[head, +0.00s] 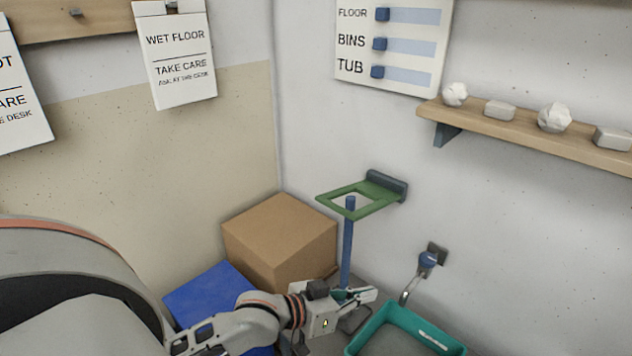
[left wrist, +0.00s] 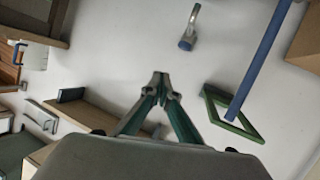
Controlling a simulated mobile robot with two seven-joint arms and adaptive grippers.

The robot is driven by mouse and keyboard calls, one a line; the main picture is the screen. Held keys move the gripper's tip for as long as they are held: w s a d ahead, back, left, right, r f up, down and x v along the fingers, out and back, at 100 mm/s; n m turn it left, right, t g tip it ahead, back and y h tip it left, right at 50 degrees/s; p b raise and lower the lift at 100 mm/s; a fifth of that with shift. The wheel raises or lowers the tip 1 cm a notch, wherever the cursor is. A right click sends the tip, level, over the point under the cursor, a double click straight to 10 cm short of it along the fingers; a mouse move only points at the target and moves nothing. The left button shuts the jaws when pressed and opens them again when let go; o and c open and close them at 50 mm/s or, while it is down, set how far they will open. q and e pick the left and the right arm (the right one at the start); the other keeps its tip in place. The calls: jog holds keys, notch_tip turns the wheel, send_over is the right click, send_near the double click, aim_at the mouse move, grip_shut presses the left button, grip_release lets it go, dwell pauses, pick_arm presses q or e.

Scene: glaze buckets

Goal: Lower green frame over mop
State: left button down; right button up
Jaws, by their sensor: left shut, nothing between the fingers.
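The green frame (head: 380,208) is a flat open square, held out about level from a dark mount (head: 386,184) on the right wall. The blue mop handle (head: 347,252) stands upright, its top showing inside the frame's opening and the near bar crossing in front of it. The frame appears to be around the handle. The mop's foot is hidden behind my left gripper (head: 370,293). That gripper is shut and empty, low down beside the handle and below the frame. The left wrist view shows its closed fingertips (left wrist: 160,78), apart from the frame (left wrist: 242,130) and handle (left wrist: 262,55). My right gripper is not in view.
A cardboard box (head: 280,235) and a blue box (head: 212,290) stand left of the mop. A teal tub (head: 362,338) is at lower right, under a blue-knobbed wall lever (head: 427,259). A shelf (head: 540,137) and a label board (head: 410,60) are above.

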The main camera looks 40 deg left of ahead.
pick_arm(q)
jog(key=w+a+r+n+y+p, duration=0.1)
jog(key=w+a+r+y+p, duration=0.15)
jog(key=a+r+p, duration=0.55)
jog(key=w+a+r+n+y+p, duration=0.1)
jog(key=w+a+r+y+p, duration=0.2)
jog(key=a+r, duration=0.75)
jog(key=w+a+f, duration=0.1)
jog(key=w+f, duration=0.8)
jog(key=f, duration=0.1)
jog(key=shift+w+a+g+h, duration=0.15)
jog(key=shift+g+h, duration=0.15)
jog(key=shift+h, duration=0.05)
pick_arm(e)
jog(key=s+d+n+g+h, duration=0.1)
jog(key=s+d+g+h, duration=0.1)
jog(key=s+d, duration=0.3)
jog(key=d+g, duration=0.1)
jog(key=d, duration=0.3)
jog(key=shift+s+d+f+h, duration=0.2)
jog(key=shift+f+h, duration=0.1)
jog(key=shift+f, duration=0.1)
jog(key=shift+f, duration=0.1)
